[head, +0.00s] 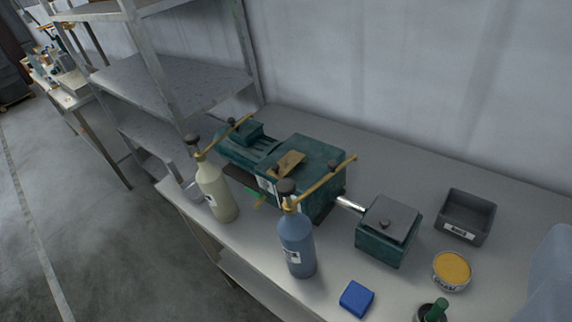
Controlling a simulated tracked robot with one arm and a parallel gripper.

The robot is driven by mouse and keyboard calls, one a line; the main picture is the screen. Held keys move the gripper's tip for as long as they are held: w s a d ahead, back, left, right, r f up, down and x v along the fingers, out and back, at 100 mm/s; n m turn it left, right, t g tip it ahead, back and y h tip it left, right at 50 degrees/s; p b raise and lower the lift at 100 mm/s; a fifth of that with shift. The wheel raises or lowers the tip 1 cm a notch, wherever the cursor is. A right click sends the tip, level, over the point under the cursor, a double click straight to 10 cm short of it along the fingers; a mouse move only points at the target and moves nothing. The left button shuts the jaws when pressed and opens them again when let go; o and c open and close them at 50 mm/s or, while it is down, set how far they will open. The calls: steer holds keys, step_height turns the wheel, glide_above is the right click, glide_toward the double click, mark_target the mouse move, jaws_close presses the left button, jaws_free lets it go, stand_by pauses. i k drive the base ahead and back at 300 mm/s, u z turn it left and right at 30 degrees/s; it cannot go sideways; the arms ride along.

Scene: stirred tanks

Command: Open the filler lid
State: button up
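A dark green machine (312,157) lies on the grey bench. A short bright pipe (349,204) joins it to a green box (383,246) on its right. A grey square lid (390,217) with a small dark knob lies flat on top of this box and looks shut. It may be the filler lid, but I cannot read a label that says so. A tan piece (287,163) lies on top of the machine. My gripper is not in view.
A cream bottle (217,193) and a blue bottle (297,246) stand in front of the machine, near yellow bars. A blue block (356,299), a yellow-topped tin (452,270), a grey bin (466,216) and a dark green bottle (433,312) are at right. Metal shelves (165,85) stand at left.

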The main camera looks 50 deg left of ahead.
mark_target(279, 170)
steer(key=u, duration=0.1)
steer(key=i, duration=0.55)
steer(key=u, duration=1.1)
